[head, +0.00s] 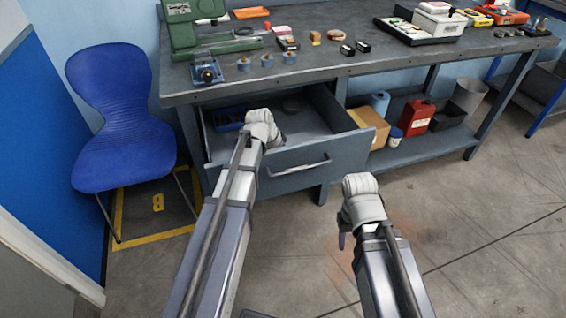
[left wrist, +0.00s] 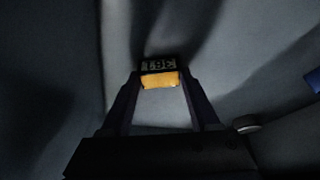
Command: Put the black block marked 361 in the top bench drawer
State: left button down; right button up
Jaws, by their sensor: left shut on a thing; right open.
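The black block marked 361 (left wrist: 158,64) shows in the left wrist view, with white figures on a dark face and an orange-yellow face beside it. My left gripper (left wrist: 160,82) is shut on it. In the head view my left wrist hangs over the open top drawer (head: 298,166), hiding the fingers and the block. The left wrist view shows grey drawer surfaces around the block; I cannot tell whether it touches the bottom. My right gripper (head: 345,238) is open and empty, right of the drawer front and above the floor, its fingers mostly hidden.
The bench top (head: 320,72) carries a green case, small blocks and instruments. A cardboard box (head: 369,125) and red can (head: 416,117) stand on the shelf. A blue chair (head: 120,110) is left.

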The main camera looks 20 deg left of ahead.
pick_arm(q)
jog(key=c, duration=0.6)
grip_release()
jog(key=shift+f, duration=0.15)
jog(key=o, duration=0.5)
jog(key=p+v, duration=1.1)
jog(key=v, duration=0.1)
